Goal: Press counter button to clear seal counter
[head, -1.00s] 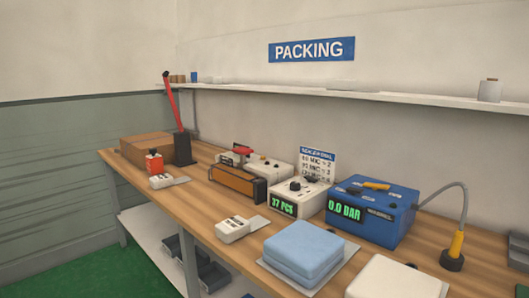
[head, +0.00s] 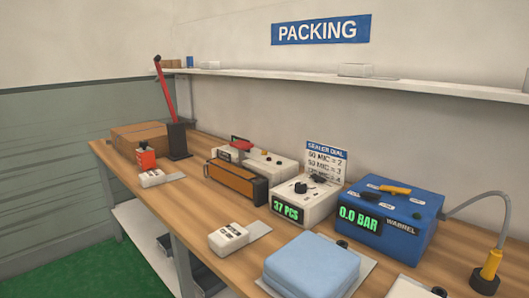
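The seal counter is a white box (head: 322,208) in the middle of the bench, with a green "37 PCS" display (head: 286,209) on its front. Its top carries a dark round dial (head: 318,178) and a small dark knob or button (head: 300,187); I cannot tell which it is. A "SEALER DIAL" sign (head: 327,163) stands behind it. My gripper is not in view.
A blue box (head: 388,243) reading "0.0 BAR" stands right of the counter. An orange-brown bar sealer (head: 236,182) is to its left. Bare wooden bench (head: 205,215) shows at front left.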

